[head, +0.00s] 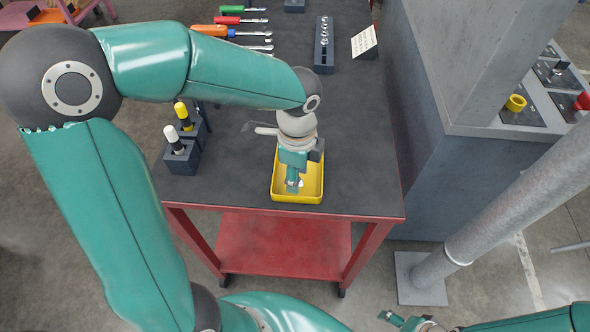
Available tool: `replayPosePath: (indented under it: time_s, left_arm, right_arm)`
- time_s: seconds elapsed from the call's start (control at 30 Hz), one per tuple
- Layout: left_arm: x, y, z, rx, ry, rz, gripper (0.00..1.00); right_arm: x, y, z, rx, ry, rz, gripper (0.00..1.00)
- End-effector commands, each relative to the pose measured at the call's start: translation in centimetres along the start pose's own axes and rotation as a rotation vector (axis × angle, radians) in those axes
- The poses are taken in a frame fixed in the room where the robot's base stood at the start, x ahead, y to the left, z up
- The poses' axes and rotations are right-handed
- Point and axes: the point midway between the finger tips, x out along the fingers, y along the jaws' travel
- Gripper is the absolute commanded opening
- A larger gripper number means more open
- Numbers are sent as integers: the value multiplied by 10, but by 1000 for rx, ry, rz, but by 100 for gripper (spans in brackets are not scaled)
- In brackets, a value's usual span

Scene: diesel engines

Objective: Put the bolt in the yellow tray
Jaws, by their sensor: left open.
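The yellow tray (311,194) sits near the front edge of the dark bench top. My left gripper (293,186) points down over the tray, with its fingertips inside the tray's outline. It is open. A small pale spot shows beside the fingertips in the tray; I cannot tell whether it is the bolt or part of my gripper. My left wrist hides much of the tray's back part. My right gripper (400,320) is low at the bottom edge, off the bench, and too small to read.
The dark-topped red bench (360,185) holds screwdrivers (225,31) and wrenches at the back. A socket rail (324,45) and a white card (364,42) stand back right. Dark holders with a white-capped marker (174,138) and a yellow-capped one (182,112) stand left of the tray. A grey pole (500,215) rises at right.

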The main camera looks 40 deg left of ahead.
Motion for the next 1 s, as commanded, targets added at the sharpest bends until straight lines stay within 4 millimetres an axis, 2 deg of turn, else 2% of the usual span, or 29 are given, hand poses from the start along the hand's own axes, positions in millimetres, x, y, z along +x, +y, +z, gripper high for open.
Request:
replayPosePath:
  time_s: [0.17, 0.27, 0.7, 0.83, 1.0]
  left_arm:
    - [-9, -1, 0, 0, 1, -3, 44]
    - [-22, -1, -1, 0, 2, -5, 44]
    - [-105, -1, -1, 0, 1, -3, 44]
    - [-118, 0, -1, 0, 1, -2, 44]
    - [-123, 0, 0, 0, -1, 0, 44]
  right_arm:
    - [-2, -1, 0, 0, 0, 0, 75]
    - [-4, -1, 0, 0, 0, 0, 75]
    - [-10, -4, 0, 0, 0, 0, 75]
    - [-10, -4, 0, 0, 0, 0, 75]
    - [-10, -4, 0, 0, 0, 0, 75]
